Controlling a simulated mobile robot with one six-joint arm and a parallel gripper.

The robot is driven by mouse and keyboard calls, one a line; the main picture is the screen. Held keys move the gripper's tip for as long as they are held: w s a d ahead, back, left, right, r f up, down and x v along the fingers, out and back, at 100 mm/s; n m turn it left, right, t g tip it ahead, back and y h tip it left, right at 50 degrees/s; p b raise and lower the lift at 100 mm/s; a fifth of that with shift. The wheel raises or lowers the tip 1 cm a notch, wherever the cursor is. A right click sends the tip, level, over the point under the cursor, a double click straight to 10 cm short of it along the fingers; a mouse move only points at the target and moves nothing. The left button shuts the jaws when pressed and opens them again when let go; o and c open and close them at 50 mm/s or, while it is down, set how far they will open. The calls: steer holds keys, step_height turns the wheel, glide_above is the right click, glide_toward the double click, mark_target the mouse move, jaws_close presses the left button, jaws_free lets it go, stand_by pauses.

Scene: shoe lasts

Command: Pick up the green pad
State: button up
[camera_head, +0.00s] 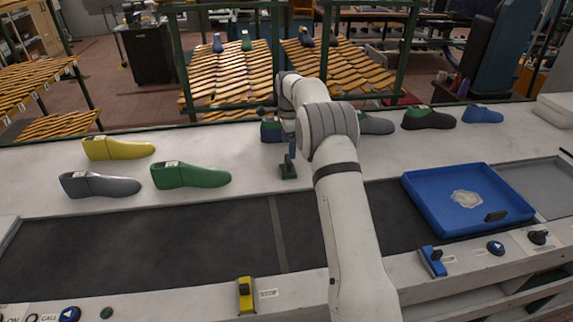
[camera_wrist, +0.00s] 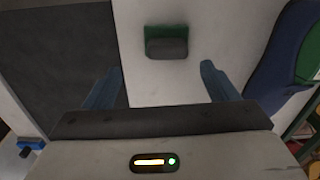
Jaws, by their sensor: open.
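The green pad (camera_wrist: 167,31) lies on the pale work surface, with a grey block-like part along its near side in the wrist view. In the head view the pad (camera_head: 288,174) shows as a small dark green piece under my gripper (camera_head: 290,158), partly hidden by it. In the wrist view my gripper (camera_wrist: 161,69) is open, with its two blue fingers wide apart and nothing between them. The pad appears ahead of the fingertips, roughly centred between them and apart from both.
A blue and green shoe last (camera_wrist: 290,55) stands right of the fingers in the wrist view. In the head view, a green last (camera_head: 190,176), a grey last (camera_head: 98,186) and a yellow last (camera_head: 117,148) stand left. A blue tray (camera_head: 430,205) sits right on the dark belt (camera_head: 150,242).

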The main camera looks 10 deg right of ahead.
mark_target(288, 163)
steer(key=shift+w+f+m, duration=0.4)
steer(key=shift+w+f, duration=0.15)
steer(key=shift+f, duration=0.7)
step_height(288, 163, down, 7)
steer(key=p, duration=0.3)
steer(key=shift+c, duration=0.2)
steer(key=c, duration=0.8)
